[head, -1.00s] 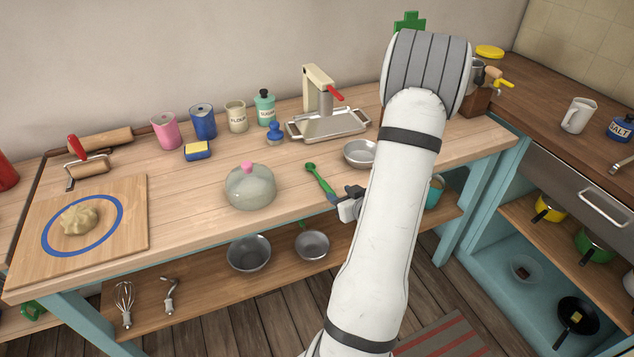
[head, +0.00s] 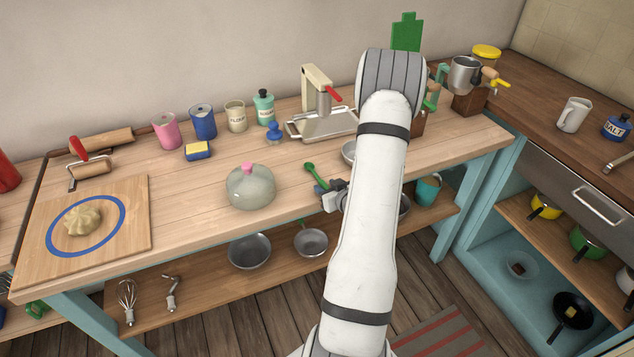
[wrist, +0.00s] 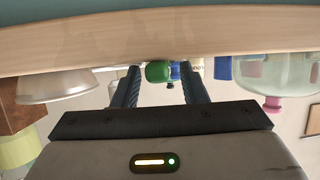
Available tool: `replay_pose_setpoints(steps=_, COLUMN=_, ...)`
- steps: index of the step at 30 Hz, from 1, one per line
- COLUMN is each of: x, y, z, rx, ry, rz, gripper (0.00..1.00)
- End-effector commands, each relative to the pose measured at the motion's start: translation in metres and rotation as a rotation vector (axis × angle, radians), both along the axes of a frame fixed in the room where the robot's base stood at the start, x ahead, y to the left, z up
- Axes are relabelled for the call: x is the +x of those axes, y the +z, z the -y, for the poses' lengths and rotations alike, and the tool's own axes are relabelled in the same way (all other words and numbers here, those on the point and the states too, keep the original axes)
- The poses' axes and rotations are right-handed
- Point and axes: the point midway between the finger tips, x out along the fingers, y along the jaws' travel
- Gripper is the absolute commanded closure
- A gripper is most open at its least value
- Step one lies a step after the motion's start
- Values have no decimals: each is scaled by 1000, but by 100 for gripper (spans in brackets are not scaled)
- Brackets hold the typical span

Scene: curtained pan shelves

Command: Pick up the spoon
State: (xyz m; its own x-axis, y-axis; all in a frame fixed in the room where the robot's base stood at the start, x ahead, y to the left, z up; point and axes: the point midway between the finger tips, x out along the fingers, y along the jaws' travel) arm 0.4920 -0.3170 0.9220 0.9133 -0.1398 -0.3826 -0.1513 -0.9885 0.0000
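The green spoon (head: 314,175) lies on the wooden worktop between the glass dome and a metal bowl. Its near end is hidden by my gripper (head: 333,194), which is low at the worktop's front edge. In the wrist view, which shows the scene upside down, a green rounded part, apparently the spoon (wrist: 157,72), appears between the two fingertips of my gripper (wrist: 162,86). The fingers are apart, with gaps visible on both sides of the green part. I cannot tell whether the spoon lies fully between them in depth.
A glass dome with a pink knob (head: 250,188) stands left of the spoon. A metal bowl (head: 348,152) is close behind on the right, partly hidden by my arm.

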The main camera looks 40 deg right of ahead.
Motion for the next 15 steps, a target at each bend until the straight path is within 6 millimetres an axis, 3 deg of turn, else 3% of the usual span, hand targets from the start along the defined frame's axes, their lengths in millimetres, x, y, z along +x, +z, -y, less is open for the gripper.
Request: replay_pose_setpoints(steps=15, x=-1, y=0, z=0, rx=0, ry=-1, rz=0, gripper=100)
